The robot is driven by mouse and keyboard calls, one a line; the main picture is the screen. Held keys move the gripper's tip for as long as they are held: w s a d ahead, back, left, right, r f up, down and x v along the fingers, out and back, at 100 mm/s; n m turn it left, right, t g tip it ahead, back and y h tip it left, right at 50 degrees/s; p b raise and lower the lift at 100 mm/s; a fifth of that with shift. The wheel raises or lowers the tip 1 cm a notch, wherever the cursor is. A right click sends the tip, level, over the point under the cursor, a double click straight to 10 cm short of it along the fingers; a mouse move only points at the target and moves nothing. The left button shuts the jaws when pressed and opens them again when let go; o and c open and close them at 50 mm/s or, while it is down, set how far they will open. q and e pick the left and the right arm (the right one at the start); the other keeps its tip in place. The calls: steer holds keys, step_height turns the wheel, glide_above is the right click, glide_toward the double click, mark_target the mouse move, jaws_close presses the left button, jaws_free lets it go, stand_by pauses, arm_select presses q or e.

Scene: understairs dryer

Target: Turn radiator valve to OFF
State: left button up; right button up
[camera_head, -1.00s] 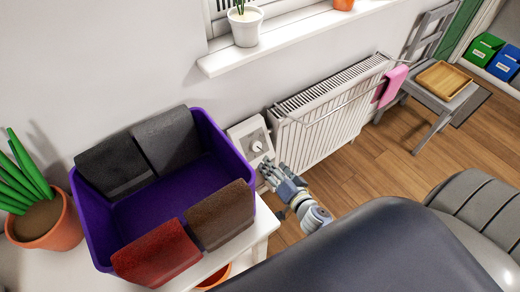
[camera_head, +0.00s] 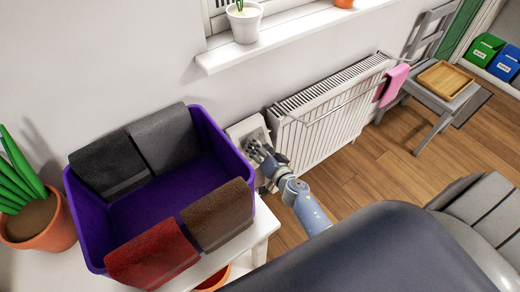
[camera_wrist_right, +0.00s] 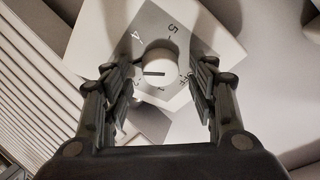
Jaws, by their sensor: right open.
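The radiator valve is a round white knob (camera_wrist_right: 161,60) on a light square plate (camera_head: 240,129). In the right wrist view the plate (camera_wrist_right: 205,32) shows the numerals 4 and 5 above the knob; other marks are small or partly covered. A short dark line lies crosswise on the knob. My right gripper (camera_head: 257,150) is at the valve and hides most of the knob in the head view. In the right wrist view the gripper (camera_wrist_right: 160,78) is open, one finger on each side of the knob; I cannot tell whether they touch it. My left gripper is not in view.
The white radiator (camera_head: 318,128) is right of the valve, with a pink towel (camera_head: 391,84) on its rail. A purple bin (camera_head: 158,195) with folded cloths stands on a white table (camera_head: 262,223) at left. A windowsill (camera_head: 285,38) juts out above.

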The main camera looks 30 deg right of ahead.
steer(key=c, duration=1.1)
steer(key=shift+o, duration=0.2)
